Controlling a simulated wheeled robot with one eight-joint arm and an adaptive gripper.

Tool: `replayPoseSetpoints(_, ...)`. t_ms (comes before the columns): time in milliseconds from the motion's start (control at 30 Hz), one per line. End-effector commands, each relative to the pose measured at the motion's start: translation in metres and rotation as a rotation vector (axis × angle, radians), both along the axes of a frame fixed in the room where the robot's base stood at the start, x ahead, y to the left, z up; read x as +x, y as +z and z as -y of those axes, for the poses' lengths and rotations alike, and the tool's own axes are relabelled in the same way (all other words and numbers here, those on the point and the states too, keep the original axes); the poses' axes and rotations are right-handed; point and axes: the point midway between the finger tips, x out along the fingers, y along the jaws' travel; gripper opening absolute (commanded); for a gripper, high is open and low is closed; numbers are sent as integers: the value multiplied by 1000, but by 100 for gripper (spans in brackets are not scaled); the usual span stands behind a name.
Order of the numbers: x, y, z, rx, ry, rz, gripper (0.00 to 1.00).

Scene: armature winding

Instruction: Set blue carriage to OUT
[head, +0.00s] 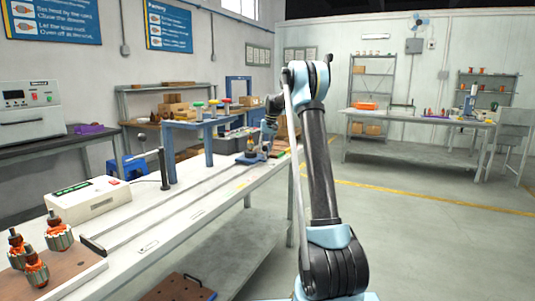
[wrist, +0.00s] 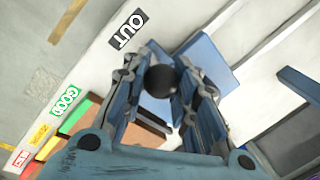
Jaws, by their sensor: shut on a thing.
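The blue carriage (wrist: 207,60) shows in the wrist view as a flat blue plate beyond my fingers, on the white bench top. Its round black knob (wrist: 161,80) sits between the two fingers of my gripper (wrist: 168,82), which is shut on it. The black OUT label (wrist: 127,30) lies on the bench, left of the carriage and close to it. In the head view my gripper (head: 264,148) is low over the far part of the bench, with the carriage (head: 248,159) partly visible beside it. The carriage's underside is hidden.
A green GOOD label (wrist: 65,100) and yellow and red labels line the bench edge in the wrist view. A blue raised stand (head: 207,145) is left of my gripper. A white device (head: 88,199) and several wound armatures (head: 57,233) are nearer.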

Motion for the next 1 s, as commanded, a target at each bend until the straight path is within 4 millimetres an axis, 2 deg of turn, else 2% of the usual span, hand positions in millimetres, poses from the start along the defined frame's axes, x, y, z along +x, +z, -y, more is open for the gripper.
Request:
replayPoseSetpoints(467,4,0,2,-7,0,-1,0)
replayPoseSetpoints(500,4,0,2,-7,0,0,28)
replayPoseSetpoints(600,4,0,1,-6,1,0,47)
replayPoseSetpoints(1000,3,5,-2,-2,5,-1,47)
